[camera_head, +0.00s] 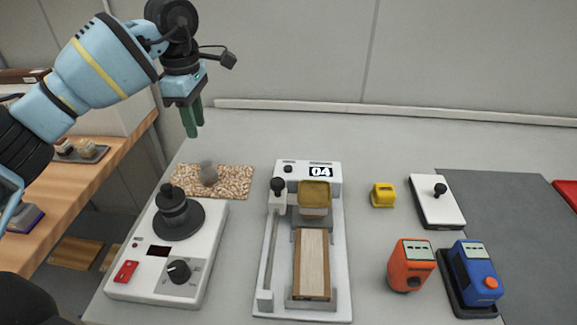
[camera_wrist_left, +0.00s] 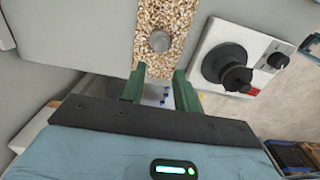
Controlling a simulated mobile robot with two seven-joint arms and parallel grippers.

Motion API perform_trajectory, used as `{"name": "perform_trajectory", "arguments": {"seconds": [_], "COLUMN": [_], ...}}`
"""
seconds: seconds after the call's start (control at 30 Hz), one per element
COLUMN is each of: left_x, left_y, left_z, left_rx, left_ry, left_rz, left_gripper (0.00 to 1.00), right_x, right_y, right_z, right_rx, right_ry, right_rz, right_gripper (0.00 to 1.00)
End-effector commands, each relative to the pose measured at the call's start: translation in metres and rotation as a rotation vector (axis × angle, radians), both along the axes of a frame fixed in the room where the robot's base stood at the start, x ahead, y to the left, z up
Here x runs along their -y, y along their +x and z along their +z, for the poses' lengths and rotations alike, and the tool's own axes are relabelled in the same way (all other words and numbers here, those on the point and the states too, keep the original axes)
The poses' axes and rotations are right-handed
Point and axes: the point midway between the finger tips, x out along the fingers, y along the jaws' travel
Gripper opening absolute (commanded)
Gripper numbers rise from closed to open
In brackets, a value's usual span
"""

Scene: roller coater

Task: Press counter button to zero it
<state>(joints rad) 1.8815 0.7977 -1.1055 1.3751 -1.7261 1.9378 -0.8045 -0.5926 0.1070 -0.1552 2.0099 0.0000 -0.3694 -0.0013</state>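The roller coater (camera_head: 342,200) stands in the middle of the table, with a wooden strip on its bed. Its counter (camera_head: 320,171) at the back reads 04. A small dark round button (camera_head: 288,169) sits left of the display, and nothing touches it. My left gripper (camera_head: 192,122) hangs in the air at the upper left, well apart from the coater, with green fingers pointing down. In the left wrist view the fingers (camera_wrist_left: 161,82) are apart with nothing between them. The coater is not clearly visible there. My right gripper is not in view.
A white device with a black knob (camera_head: 178,271) and a speckled mat (camera_head: 237,181) with a grey cylinder lie left of the coater. A yellow block (camera_head: 383,195), an orange device (camera_head: 411,262), a blue device (camera_head: 474,277) and a white plate (camera_head: 437,207) are right. The table behind is clear.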

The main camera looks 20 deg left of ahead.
Motion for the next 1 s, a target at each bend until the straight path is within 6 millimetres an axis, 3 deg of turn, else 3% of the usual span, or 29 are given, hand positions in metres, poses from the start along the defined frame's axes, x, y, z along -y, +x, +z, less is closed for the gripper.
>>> {"name": "perform_trajectory", "arguments": {"seconds": [0.03,0.23,1.0], "left_x": [0.0,0.0,0.0001], "left_y": [0.0,0.0,0.0], "left_z": [0.0,0.0,0.0], "left_rx": [0.0,0.0,0.0], "left_ry": [0.0,0.0,0.0], "left_rz": [0.0,0.0,0.0], "left_gripper": [0.24,0.0,0.0], "right_x": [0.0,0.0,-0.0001], "right_y": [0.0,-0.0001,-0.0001], "right_z": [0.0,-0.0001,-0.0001], "right_rx": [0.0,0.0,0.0], "right_ry": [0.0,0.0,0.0], "right_rz": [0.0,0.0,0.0], "right_gripper": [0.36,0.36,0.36]}}
